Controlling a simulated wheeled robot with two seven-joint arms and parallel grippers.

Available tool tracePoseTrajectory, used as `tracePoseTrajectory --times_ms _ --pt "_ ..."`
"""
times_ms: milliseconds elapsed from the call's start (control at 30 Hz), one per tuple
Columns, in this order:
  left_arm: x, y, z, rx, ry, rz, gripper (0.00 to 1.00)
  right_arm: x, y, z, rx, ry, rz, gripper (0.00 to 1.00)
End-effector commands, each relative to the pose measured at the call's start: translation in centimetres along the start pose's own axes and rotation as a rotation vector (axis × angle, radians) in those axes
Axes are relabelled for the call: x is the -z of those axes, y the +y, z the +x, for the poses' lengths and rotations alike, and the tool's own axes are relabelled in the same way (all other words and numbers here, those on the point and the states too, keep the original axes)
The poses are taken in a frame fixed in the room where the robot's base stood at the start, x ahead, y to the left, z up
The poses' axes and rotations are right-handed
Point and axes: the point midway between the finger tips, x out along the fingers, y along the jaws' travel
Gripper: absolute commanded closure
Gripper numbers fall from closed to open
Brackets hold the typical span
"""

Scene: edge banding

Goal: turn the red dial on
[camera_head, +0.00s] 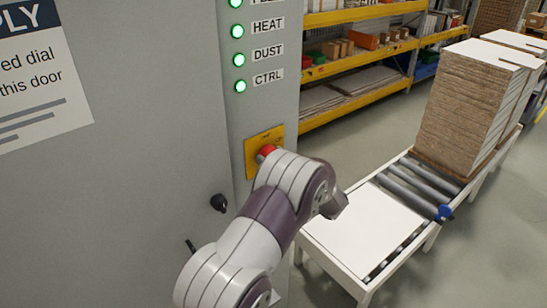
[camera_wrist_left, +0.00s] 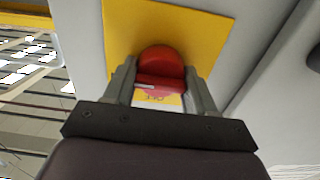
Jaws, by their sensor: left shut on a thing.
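The red dial (camera_head: 266,152) sits on a yellow plate (camera_head: 251,157) on the narrow grey panel in the head view. My left arm reaches up to it and hides most of it. In the left wrist view the red dial (camera_wrist_left: 161,64) lies between the two fingers of my left gripper (camera_wrist_left: 161,88), which is shut on it. Part of a label shows just below the dial, but the dial's setting cannot be read. My right gripper is not in view.
Four-label lamp column: the lit green lamp (camera_head: 240,86) beside CTRL is lowest. A black knob (camera_head: 218,203) is on the cabinet door (camera_head: 150,130). A roller table with a white board (camera_head: 365,225) and a stack of boards (camera_head: 465,105) stand right. Shelves (camera_head: 355,70) are behind.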

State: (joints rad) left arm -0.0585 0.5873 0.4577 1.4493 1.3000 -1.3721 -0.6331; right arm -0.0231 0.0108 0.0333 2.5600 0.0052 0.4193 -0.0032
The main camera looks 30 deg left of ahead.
Motion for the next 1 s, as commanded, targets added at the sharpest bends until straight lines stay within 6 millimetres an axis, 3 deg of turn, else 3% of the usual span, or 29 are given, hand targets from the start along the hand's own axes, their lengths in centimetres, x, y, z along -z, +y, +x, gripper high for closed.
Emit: tracePoseTrajectory --times_ms 333,367,400,433,767,867,1000 --pt "-0.3 -0.1 0.0 0.001 -0.004 0.008 0.75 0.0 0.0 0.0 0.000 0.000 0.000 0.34" --pt "-0.3 -0.1 0.0 0.001 -0.004 0.008 0.35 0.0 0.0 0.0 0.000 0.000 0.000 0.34" --pt "-0.3 -0.1 0.0 0.001 -0.004 0.008 0.22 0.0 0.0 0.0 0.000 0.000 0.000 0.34" --pt "-0.3 -0.1 0.0 0.001 -0.004 0.007 0.19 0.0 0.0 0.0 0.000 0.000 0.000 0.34" --pt "-0.3 0.0 -0.6 -0.001 -0.001 0.003 0.19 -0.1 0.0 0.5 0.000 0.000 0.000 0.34" --pt "-0.7 0.1 -2.5 -0.004 -0.001 0.001 0.19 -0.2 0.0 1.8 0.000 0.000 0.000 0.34" --pt "-0.9 0.1 -6.5 -0.005 -0.001 0.001 0.19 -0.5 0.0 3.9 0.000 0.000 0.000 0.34"
